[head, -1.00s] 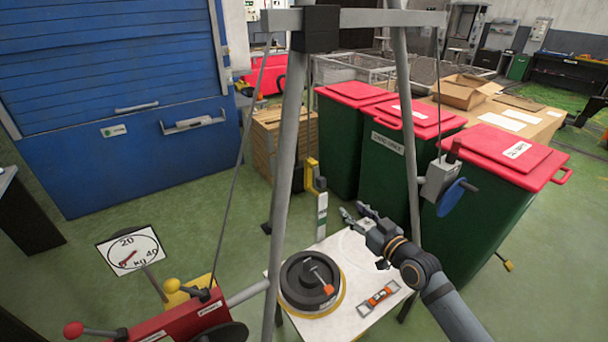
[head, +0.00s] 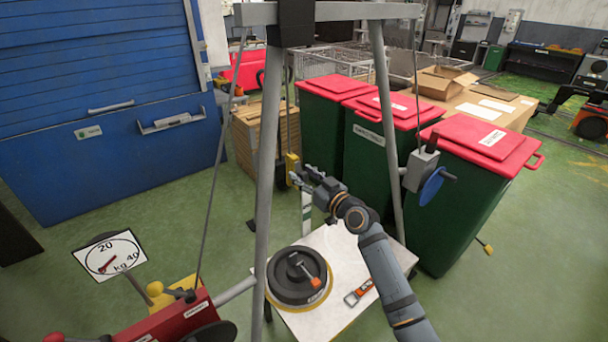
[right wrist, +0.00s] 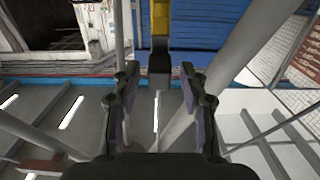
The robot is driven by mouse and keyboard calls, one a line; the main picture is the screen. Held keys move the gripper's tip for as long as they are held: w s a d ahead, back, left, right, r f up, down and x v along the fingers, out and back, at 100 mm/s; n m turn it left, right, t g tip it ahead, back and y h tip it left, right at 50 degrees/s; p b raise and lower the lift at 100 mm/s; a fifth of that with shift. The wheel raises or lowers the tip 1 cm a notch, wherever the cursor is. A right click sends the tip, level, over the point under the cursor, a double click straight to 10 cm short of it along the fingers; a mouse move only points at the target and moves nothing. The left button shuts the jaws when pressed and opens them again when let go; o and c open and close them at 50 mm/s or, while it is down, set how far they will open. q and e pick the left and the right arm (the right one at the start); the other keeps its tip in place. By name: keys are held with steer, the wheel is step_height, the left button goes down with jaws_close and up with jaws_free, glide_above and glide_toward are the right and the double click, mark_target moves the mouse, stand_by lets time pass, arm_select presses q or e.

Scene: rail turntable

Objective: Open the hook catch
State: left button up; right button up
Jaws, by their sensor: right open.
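A yellow block with a dark lower part (head: 292,166) hangs under the tripod head on a thin line; I take it for the hook. It also shows in the right wrist view, as a yellow strip with a dark end (right wrist: 159,62). The catch itself cannot be made out. My right gripper (head: 303,177) is open beside the block, at about its lower end. In the right wrist view, the dark end appears between the open fingers (right wrist: 160,82), seemingly just ahead of the tips; I cannot tell whether they touch. My left gripper is not in view.
Grey tripod legs (head: 267,150) stand on both sides of the work area. Below is a white table (head: 345,255) with black weights (head: 297,279) and an orange-handled tool (head: 359,292). A scale dial (head: 110,255) and red machine (head: 180,322) are left; red-lidded green bins (head: 465,205) stand behind.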

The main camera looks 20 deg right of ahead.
steer(key=shift+w, duration=0.1)
steer(key=shift+c, duration=0.3)
jaws_close()
steer(key=shift+d, duration=0.1)
